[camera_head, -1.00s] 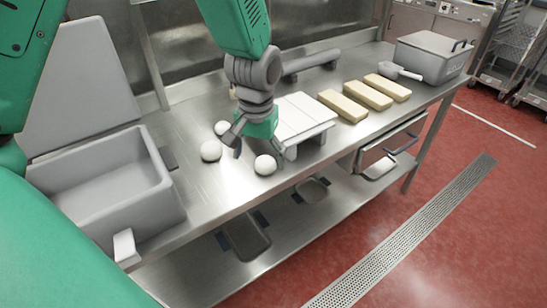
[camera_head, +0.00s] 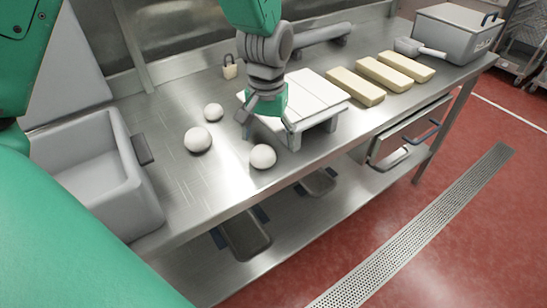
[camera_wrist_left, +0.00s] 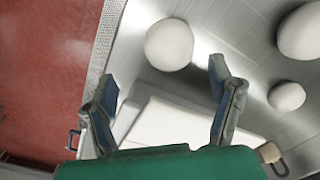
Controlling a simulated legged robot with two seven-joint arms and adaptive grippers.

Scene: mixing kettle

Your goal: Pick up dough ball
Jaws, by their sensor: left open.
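Three white dough balls lie on the steel table: the front one (camera_head: 263,156), a left one (camera_head: 198,139) and a smaller back one (camera_head: 213,112). My left gripper (camera_head: 263,122) is open and empty, pointing down at the left edge of a low white stand (camera_head: 318,88), behind the front ball. In the left wrist view, my open left gripper (camera_wrist_left: 163,82) has the front dough ball (camera_wrist_left: 168,45) just beyond its fingertips. The other balls (camera_wrist_left: 303,30) (camera_wrist_left: 287,96) are to the right, outside the fingers. My right gripper is not in view.
A grey open bin (camera_head: 95,190) stands at the left. Several pale bars (camera_head: 355,86) lie right of the stand, with a scoop (camera_head: 425,50) and a lidded grey box (camera_head: 455,32) beyond. A padlock-like item (camera_head: 230,69) stands at the back. The table around the balls is clear.

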